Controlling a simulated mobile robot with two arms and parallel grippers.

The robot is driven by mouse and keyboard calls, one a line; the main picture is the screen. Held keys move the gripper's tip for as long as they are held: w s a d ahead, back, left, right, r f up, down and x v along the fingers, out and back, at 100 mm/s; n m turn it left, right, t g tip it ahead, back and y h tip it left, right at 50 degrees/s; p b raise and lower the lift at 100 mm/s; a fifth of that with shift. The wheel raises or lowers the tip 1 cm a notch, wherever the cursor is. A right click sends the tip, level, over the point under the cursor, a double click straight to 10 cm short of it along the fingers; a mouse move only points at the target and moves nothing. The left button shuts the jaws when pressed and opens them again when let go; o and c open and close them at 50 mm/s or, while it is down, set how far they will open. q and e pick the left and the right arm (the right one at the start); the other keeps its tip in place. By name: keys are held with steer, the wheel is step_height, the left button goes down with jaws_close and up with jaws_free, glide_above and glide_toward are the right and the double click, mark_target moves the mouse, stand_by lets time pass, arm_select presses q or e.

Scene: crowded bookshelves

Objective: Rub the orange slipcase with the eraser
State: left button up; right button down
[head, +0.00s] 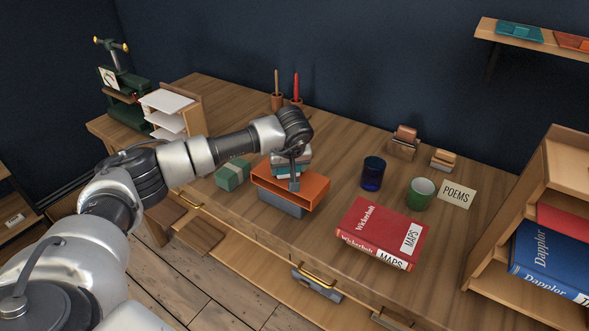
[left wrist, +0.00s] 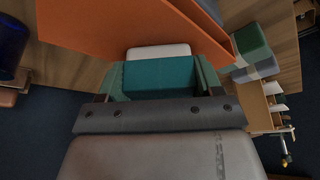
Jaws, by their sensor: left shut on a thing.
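The orange slipcase (head: 314,192) lies on the desk on top of a grey block, in the middle of the head view. In the left wrist view its orange wall (left wrist: 125,25) runs across the top. My left gripper (head: 294,184) reaches down at the slipcase. It is shut on the eraser (left wrist: 158,76), a block with a teal sleeve and a white end, between its fingers. The white end points at the orange wall and is very close to it; I cannot tell whether they touch. In the head view the eraser is not clear. My right gripper is out of view.
To the right are a blue cup (head: 373,174), a green cup (head: 420,194) and a thick red book (head: 382,233). Bare desk lies between.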

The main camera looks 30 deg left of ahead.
arm_select(q)
steer(key=shift+w+a+b, duration=0.15)
steer(key=shift+a+b, duration=0.15)
steer(key=shift+a, duration=2.05)
steer(key=shift+r+p, duration=2.05)
steer(key=shift+r, duration=0.95)
steer(key=shift+r+p, duration=1.05)
steer(key=shift+r, duration=0.45)
